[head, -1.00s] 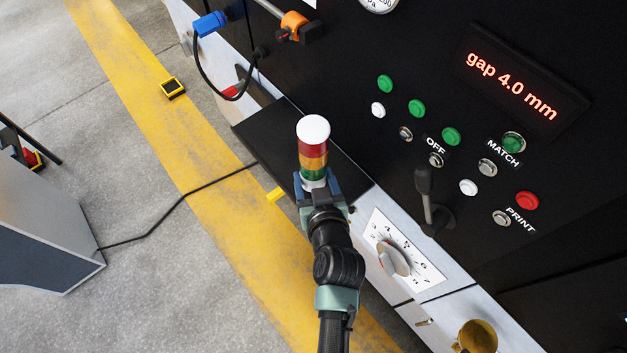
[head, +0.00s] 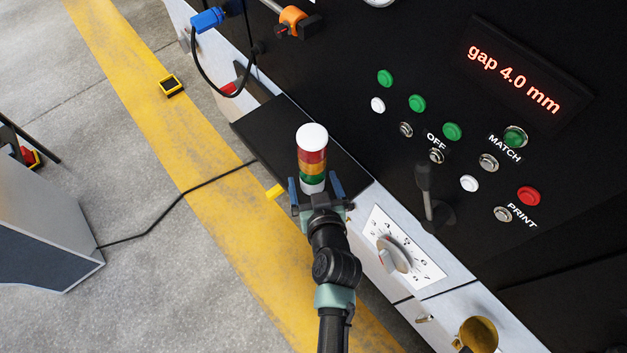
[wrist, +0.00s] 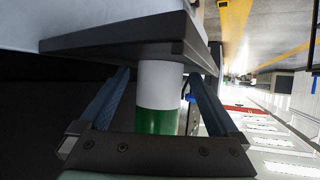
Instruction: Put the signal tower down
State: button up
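The signal tower (head: 312,150) has a white cap, red, orange and green bands and a white base. It stands upright on the black shelf (head: 265,125) at the machine's side. My gripper (head: 314,184) is open, with one blue finger on each side of the tower's base. In the wrist view, gaps show between the fingers and the tower's white and green part (wrist: 160,85). There its white end meets the shelf (wrist: 120,36), which appears at the top of that view.
The black machine panel with buttons, a lever (head: 426,190) and a dial (head: 393,254) is to the right of my arm. A blue connector (head: 208,22) with a black cable is beyond the shelf. A grey cabinet (head: 45,220) stands at the left; the floor between is mostly clear.

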jog(key=shift+r+p, duration=0.3)
jog(key=shift+p, duration=0.05)
jog(key=shift+s, duration=0.3)
jog(key=shift+b+v, duration=1.75)
jog(key=shift+v, duration=3.95)
jog(key=w+a+r+t, duration=0.1)
jog(key=w+r+t, duration=0.4)
jog(key=r, duration=1.1)
jog(key=w+a+r+t, duration=0.15)
jog(key=w+r, duration=0.55)
jog(key=r, duration=0.8)
jog(key=s+r+t, duration=0.4)
jog(key=s+r, duration=0.1)
jog(key=r, duration=0.8)
jog(key=s+a+r+m+t+h, duration=0.1)
jog(key=s+r+t, duration=0.3)
jog(key=r, duration=1)
jog(key=shift+s+r, duration=0.3)
jog(key=shift+s, duration=0.1)
